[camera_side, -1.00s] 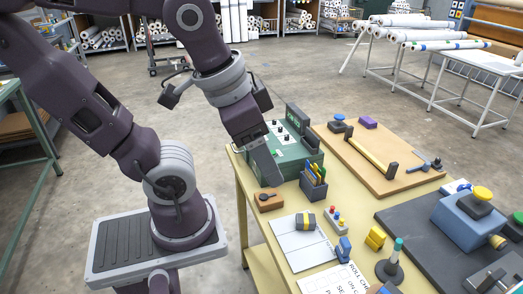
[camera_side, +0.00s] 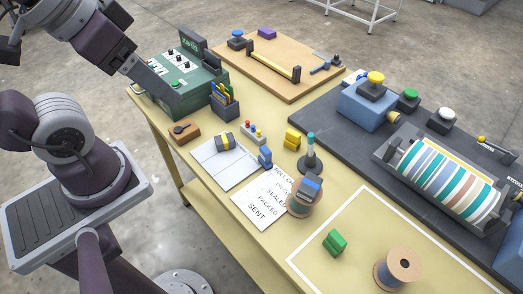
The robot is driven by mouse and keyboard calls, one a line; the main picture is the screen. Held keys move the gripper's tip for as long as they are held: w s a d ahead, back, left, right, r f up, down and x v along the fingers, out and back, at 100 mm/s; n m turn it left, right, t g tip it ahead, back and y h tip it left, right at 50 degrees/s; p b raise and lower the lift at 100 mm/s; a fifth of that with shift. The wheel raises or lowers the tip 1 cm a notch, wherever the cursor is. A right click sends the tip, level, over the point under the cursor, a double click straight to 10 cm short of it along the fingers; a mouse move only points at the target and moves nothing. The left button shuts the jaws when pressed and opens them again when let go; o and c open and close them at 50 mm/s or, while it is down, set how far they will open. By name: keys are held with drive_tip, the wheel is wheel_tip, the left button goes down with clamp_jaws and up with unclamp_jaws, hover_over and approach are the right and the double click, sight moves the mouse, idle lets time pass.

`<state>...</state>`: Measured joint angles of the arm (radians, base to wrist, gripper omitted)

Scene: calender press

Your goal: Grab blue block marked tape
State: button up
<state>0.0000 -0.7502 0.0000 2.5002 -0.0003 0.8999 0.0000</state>
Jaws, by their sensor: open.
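A small blue block (camera_side: 265,157) stands at the edge of the open notebook, near the middle of the table. Another blue block (camera_side: 310,186) with a dark band sits on or against a spool at the edge of the checklist sheet. I cannot read a "tape" marking on either. My gripper (camera_side: 165,88) is open and empty, over the front of the green control box at the table's far left, well apart from both blue blocks. Part of its jaws is hard to make out.
The green box (camera_side: 185,92) and pen holder (camera_side: 225,104) stand near my gripper. A yellow block (camera_side: 292,138), a stand with a teal top (camera_side: 310,155), a green block (camera_side: 334,242) and a copper spool (camera_side: 398,268) surround the blue blocks. A striped roller (camera_side: 447,180) fills the right.

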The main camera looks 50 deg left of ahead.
drive_tip(key=shift+c, duration=0.4)
drive_tip(key=c, duration=0.4)
drive_tip(key=n+g+h, duration=0.6)
drive_tip(key=n+h, duration=0.5)
drive_tip(key=n, duration=0.3)
hover_over(265, 149)
drive_tip(key=s+a, duration=0.4)
wheel_tip(265, 149, down, 16)
drive_tip(key=f, duration=0.1)
drive_tip(key=w+f+n+t+h, duration=0.1)
drive_tip(key=f+n, duration=0.1)
drive_tip(key=f, duration=0.1)
drive_tip(key=a+f+n+t+h, duration=0.1)
drive_tip(key=f+n, duration=0.1)
drive_tip(key=f, duration=0.1)
drive_tip(key=w+a+f+n+t, duration=0.1)
drive_tip(key=f+n, duration=0.1)
drive_tip(key=shift+w+a+f+h, duration=0.1)
drive_tip(key=shift+w+f+h, duration=0.25)
drive_tip(key=shift+f+h, duration=0.05)
drive_tip(key=x, duration=0.7)
drive_tip(key=shift+c, duration=0.2)
